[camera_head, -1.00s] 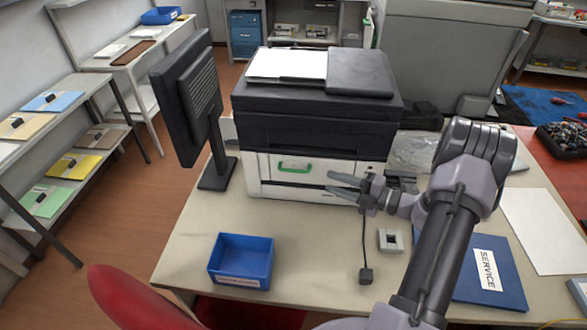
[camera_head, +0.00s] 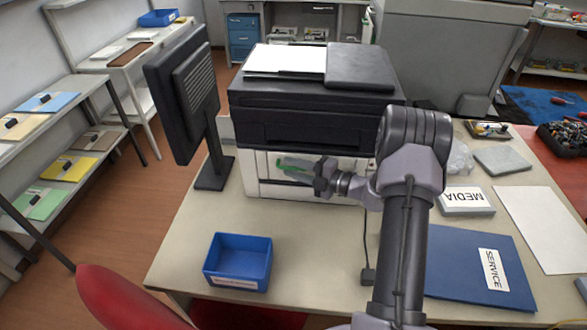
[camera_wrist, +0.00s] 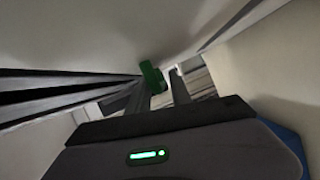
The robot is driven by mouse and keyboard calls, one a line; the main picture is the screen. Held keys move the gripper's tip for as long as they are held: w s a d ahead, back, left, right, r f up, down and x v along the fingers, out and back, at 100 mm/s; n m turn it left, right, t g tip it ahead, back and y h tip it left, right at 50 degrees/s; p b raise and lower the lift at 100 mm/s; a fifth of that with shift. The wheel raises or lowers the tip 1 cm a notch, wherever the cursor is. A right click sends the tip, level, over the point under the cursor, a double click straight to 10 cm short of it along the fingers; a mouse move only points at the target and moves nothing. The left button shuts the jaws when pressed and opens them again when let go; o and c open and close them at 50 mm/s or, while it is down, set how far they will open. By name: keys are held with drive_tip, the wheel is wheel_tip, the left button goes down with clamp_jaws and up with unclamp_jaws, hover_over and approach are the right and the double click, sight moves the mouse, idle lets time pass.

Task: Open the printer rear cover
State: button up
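The printer (camera_head: 315,128) stands at the back of the table, black above and white below. Its white cover panel (camera_head: 262,171) faces me and appears shut. The green handle (camera_head: 300,165) on that panel is partly hidden by my gripper (camera_head: 288,166), whose fingers are right at it. In the wrist view the green handle (camera_wrist: 151,76) shows at the tip of the left finger. My gripper (camera_wrist: 161,88) has a gap between its two fingers there. I cannot tell whether the fingers touch the handle.
A monitor (camera_head: 188,95) stands left of the printer. A blue bin (camera_head: 238,258) sits at the front left of the table. A blue SERVICE folder (camera_head: 465,262) and a MEDIA box (camera_head: 466,203) lie to the right. A cable with a small plug (camera_head: 368,276) lies beside my arm. The table's front middle is clear.

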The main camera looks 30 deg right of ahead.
clamp_jaws()
idle(1.2)
